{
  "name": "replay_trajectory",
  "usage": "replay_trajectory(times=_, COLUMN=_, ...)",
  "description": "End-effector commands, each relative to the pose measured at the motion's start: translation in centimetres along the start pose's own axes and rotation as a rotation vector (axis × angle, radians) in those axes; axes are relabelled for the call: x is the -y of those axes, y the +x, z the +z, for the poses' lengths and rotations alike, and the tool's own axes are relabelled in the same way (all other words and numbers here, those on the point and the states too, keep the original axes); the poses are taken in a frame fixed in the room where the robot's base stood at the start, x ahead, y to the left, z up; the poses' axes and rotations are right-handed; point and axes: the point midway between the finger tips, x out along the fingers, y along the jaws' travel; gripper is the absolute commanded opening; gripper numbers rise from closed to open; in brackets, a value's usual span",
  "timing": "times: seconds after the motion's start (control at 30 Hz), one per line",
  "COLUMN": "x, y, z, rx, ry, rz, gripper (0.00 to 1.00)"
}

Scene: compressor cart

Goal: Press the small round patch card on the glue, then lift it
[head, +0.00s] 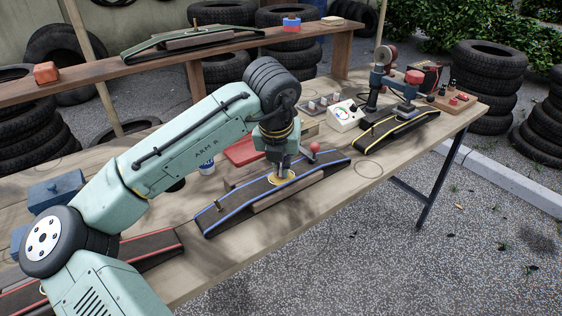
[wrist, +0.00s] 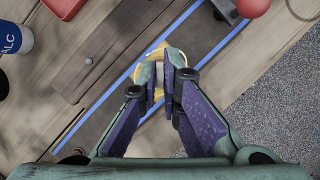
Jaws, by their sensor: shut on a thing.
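A blue-edged dark ramp-like piece (head: 232,207) lies on the bench, and a yellow round patch (head: 291,181) is on its top. My gripper (head: 281,175) points down over the yellow patch, its tips at or very close to it. In the wrist view, the fingertips (wrist: 162,80) are closed on a small pale piece, likely part of the patch card. The yellow round (wrist: 156,51) shows around and behind the fingers. The fingers hide most of the card, so I cannot tell whether it touches the glue.
A white gauge box (head: 344,117) and a yellow-edged piece (head: 398,127) are to the right. A raised shelf (head: 200,51) runs behind. The bench front right is clear.

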Motion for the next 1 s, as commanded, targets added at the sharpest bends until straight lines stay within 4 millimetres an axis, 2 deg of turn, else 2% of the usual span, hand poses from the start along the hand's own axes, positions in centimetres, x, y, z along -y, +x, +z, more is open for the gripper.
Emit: replay_trajectory(times=1.0, x=0.02, y=0.43, z=-0.18, rx=0.000, ry=0.000, rz=-0.001, gripper=0.00)
